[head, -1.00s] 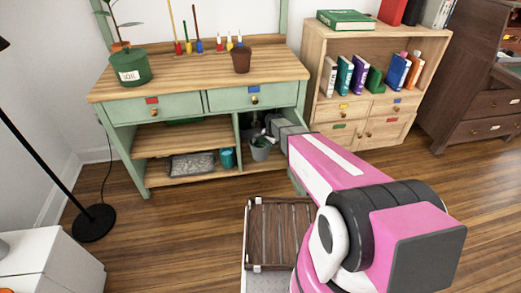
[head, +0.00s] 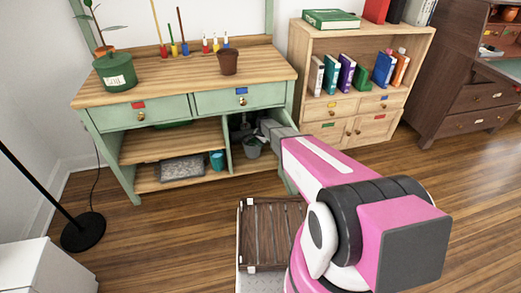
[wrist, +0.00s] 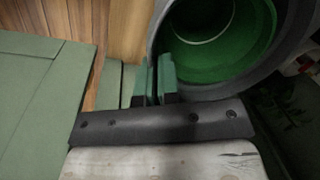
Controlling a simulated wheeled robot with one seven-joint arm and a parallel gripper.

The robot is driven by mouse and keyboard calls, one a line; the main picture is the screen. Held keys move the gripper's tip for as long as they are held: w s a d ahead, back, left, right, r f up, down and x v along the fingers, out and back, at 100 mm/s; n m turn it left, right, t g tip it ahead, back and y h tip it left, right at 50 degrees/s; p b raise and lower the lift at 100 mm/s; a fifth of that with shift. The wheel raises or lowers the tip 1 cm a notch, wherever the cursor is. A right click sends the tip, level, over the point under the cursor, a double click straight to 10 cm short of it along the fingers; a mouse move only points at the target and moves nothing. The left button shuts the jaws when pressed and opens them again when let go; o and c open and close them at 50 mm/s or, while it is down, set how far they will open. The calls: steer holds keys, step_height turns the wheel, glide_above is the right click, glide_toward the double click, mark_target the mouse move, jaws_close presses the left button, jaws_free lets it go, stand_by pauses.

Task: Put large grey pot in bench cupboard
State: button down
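The large grey pot (head: 253,148) is upright at the open lower right cupboard of the green bench (head: 240,176). In the wrist view the pot (wrist: 157,45) shows a thick grey rim and a green inside. My gripper (head: 262,134) reaches to the pot's rim from the right. In the wrist view the fingers (wrist: 154,75) stand close together on either side of the rim and look closed on it. The cupboard door (head: 289,172) stands open, partly behind my arm. I cannot tell whether the pot touches the cupboard floor.
Dark items sit deeper in the cupboard. The open shelves to the left hold a grey tray (head: 182,170) and a teal pot (head: 217,161). A bookcase (head: 350,120) stands right of the bench. A black lamp base (head: 83,231) is on the floor at left.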

steer(key=shift+f, duration=1.95)
steer(key=c, duration=1.4)
jaws_free()
steer(key=shift+f, duration=0.1)
steer(key=shift+o, duration=0.2)
step_height(320, 180, up, 8)
steer(key=shift+s+d+f, duration=0.15)
steer(key=shift+s+d, duration=0.25)
